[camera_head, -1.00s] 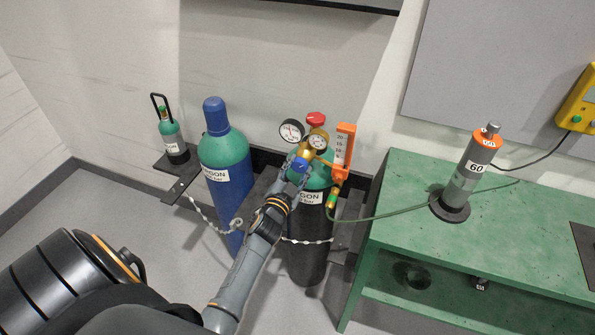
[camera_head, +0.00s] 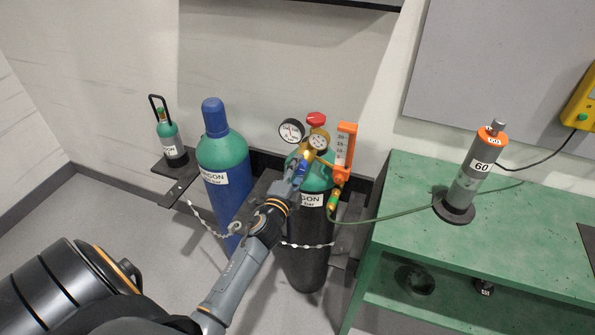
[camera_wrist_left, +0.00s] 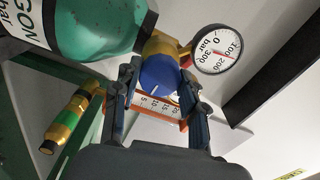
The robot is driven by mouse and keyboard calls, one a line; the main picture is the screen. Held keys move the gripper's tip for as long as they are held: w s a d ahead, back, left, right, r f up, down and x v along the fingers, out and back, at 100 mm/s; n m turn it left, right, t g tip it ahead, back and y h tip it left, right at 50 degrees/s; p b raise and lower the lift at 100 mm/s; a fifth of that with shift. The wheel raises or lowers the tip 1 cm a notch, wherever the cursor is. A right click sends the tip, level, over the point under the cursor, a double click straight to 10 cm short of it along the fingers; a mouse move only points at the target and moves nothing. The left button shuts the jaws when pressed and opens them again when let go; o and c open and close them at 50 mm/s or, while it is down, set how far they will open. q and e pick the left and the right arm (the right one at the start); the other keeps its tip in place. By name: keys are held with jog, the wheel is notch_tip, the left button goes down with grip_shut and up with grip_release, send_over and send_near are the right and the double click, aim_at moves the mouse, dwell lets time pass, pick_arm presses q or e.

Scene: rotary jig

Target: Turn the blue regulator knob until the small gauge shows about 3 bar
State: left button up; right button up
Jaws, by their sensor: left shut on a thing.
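The blue regulator knob (camera_head: 301,169) is on the brass regulator of the black argon cylinder (camera_head: 308,245) with a green shoulder. My left gripper (camera_wrist_left: 160,80) is shut on the knob (camera_wrist_left: 158,74), one finger on each side in the left wrist view. The small gauge (camera_head: 318,142) sits just above the knob in the head view; its needle is too small to read. A larger gauge (camera_head: 291,131) is left of it. The wrist view shows a gauge (camera_wrist_left: 218,50) marked 0 to 300 bar. My right gripper is not in view.
An orange flowmeter (camera_head: 345,145) stands close right of the regulator, with a green hose (camera_head: 385,216) running to the green bench (camera_head: 420,200). A red valve handwheel (camera_head: 316,119) is above. A blue argon cylinder (camera_head: 227,180) stands left, chained to a rack.

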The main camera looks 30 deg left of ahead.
pick_arm(q)
jog(key=shift+m, duration=0.6)
jog(key=o, duration=1.1)
jog(key=shift+o, duration=0.2)
jog(key=v, duration=1.2)
jog(key=shift+f, duration=0.2)
